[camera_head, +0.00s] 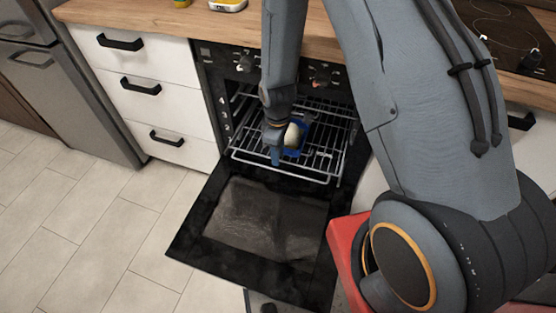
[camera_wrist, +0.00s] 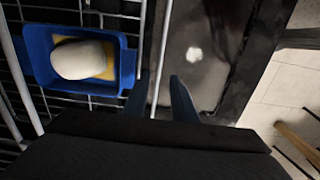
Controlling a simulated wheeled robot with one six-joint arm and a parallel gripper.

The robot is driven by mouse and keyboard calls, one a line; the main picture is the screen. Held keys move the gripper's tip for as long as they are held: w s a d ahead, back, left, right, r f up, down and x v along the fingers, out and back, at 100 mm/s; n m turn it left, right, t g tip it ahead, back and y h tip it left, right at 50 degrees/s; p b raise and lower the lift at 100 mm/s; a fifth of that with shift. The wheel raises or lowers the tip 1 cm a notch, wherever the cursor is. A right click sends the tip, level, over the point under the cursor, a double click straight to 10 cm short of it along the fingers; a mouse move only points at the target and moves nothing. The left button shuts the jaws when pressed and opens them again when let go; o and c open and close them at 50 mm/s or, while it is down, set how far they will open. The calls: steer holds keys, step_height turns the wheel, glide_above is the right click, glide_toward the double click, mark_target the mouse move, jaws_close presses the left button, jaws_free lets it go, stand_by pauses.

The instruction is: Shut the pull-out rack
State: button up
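The pull-out rack (camera_head: 329,150) is a wire shelf in the oven, slid partly out over the lowered door. Its front bar also shows in the wrist view (camera_wrist: 164,48). A blue dish (camera_wrist: 32,62) with a pale rounded item (camera_wrist: 80,60) on something yellow rests on the rack. My gripper (camera_head: 275,154) is at the rack's front edge, pointing down. In the wrist view its two blue fingertips (camera_wrist: 163,88) are apart, with the front bar running between them. I cannot tell whether either finger touches the bar. My arm hides part of the oven front.
The oven door (camera_head: 262,217) lies open below the rack. White drawers (camera_head: 150,87) stand to the left, beside a grey fridge (camera_head: 80,90). A wooden counter (camera_head: 190,22) runs above, with a dark hob (camera_head: 500,30) at right. The tiled floor at left is clear.

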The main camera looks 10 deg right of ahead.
steer(key=shift+r, duration=0.65)
steer(key=c, duration=0.3)
steer(key=shift+w+a, duration=0.15)
steer(key=shift+a, duration=0.25)
jaws_close()
steer(key=w+a+r+n+t+h+b, duration=0.2)
steer(key=a+n+b, duration=0.9)
steer(key=a+n, duration=0.75)
steer(key=w+d+f+m+b, duration=0.2)
steer(key=w+f, duration=0.3)
steer(key=f, duration=0.4)
steer(key=shift+f+m+b, duration=0.4)
steer(key=shift+m+b, duration=0.05)
